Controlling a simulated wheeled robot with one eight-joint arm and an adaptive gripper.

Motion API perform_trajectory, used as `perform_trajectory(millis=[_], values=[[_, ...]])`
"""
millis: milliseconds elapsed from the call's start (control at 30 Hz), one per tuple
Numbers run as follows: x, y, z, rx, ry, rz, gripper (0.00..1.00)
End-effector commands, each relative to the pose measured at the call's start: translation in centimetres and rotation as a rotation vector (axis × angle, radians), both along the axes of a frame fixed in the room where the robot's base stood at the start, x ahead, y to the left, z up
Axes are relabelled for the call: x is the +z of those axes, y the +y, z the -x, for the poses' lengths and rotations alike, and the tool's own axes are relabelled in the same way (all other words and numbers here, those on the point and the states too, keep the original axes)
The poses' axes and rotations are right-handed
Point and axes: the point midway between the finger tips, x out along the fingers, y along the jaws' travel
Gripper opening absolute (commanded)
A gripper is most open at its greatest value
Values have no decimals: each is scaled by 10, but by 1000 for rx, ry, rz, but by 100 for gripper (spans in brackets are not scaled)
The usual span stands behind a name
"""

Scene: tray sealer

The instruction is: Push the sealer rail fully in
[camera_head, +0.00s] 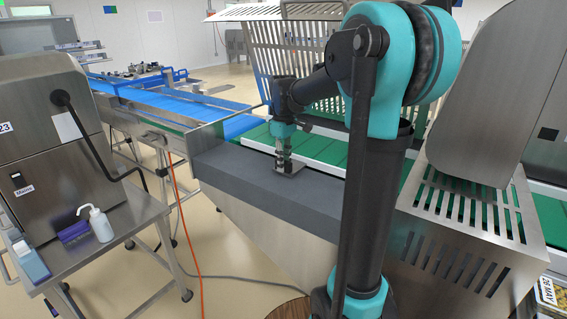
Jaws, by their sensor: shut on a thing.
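My gripper (284,160) points down at the grey ledge along the front of the tray sealer. It is shut on a small metal bracket (292,169) at the ledge's back edge. The fingers hide part of the bracket. A long pale rail (325,166) runs beside the green conveyor (318,148), just behind the ledge. I cannot tell whether the bracket is joined to this rail, or how far in the rail sits. My arm hides the middle of the rail.
The grey ledge (240,174) is otherwise clear. A slotted raised guard (310,55) stands behind the conveyor, and a slotted metal cover (465,210) is at right. A blue conveyor (185,108) leads off left. A steel table with a white bottle (100,224) stands at left.

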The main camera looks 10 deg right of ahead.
Motion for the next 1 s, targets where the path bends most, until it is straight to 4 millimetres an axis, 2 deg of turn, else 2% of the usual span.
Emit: perform_trajectory(millis=[267, 600, 867, 900, 1000], values=[[0, -5, -5, -2, 0, 0, 0], [1, -45, -45, -2, -1, 1, 0], [1, -47, -48, -1, -4, 3, 0], [1, -47, -48, -1, -5, 4, 21], [1, -47, -48, -1, -5, 4, 33]])
